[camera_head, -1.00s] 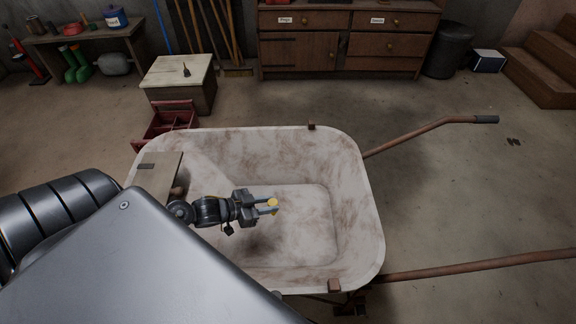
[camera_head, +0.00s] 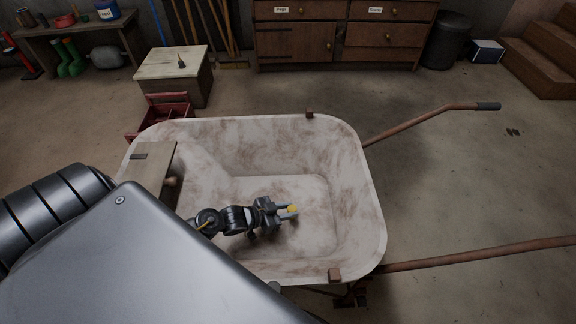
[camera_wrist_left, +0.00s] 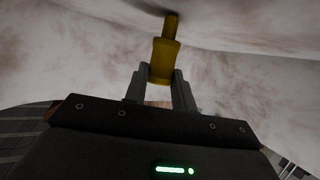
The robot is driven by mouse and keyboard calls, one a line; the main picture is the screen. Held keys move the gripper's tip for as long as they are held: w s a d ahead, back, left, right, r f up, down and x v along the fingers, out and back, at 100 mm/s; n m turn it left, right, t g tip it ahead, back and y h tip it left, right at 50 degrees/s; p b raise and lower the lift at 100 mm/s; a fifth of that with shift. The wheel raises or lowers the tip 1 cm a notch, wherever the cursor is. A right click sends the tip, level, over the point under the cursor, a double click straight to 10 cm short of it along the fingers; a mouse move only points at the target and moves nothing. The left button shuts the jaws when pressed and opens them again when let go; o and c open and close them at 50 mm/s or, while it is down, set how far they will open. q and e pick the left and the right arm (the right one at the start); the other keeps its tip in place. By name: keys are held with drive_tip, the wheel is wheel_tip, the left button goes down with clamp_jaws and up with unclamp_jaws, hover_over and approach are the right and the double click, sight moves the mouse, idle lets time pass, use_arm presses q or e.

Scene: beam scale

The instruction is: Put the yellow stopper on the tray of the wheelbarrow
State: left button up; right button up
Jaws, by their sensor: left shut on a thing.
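The yellow stopper (camera_head: 293,208) is held between the fingertips of my left gripper (camera_head: 287,212), over the wheelbarrow tray (camera_head: 350,150). In the left wrist view the stopper (camera_wrist_left: 164,58) has a wide body and a narrower end pointing away from my left gripper (camera_wrist_left: 160,85), whose fingers are shut on it. The pale, rust-stained tray surface fills the background there. The stopper is inside the tray's outline; I cannot tell whether it touches the floor of the tray. My right gripper is not in view.
The wheelbarrow handles (camera_head: 440,123) extend right. A red toolbox (camera_head: 165,115) and a small wooden chest (camera_head: 172,75) stand behind. The right part of the tray is clear.

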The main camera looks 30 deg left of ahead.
use_arm(q)
drive_tip(key=o, duration=0.6)
drive_tip(key=shift+f, duration=0.1)
drive_tip(key=o, duration=0.4)
drive_tip(key=shift+o, duration=0.2)
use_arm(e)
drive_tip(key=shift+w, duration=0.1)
use_arm(q)
drive_tip(key=shift+r, duration=0.25)
drive_tip(key=p+v, duration=0.1)
drive_tip(key=v, duration=0.6)
drive_tip(key=shift+s+a+p, duration=0.15)
drive_tip(key=shift+p, duration=0.15)
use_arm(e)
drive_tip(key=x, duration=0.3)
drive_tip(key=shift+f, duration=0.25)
use_arm(q)
drive_tip(key=shift+f, duration=0.1)
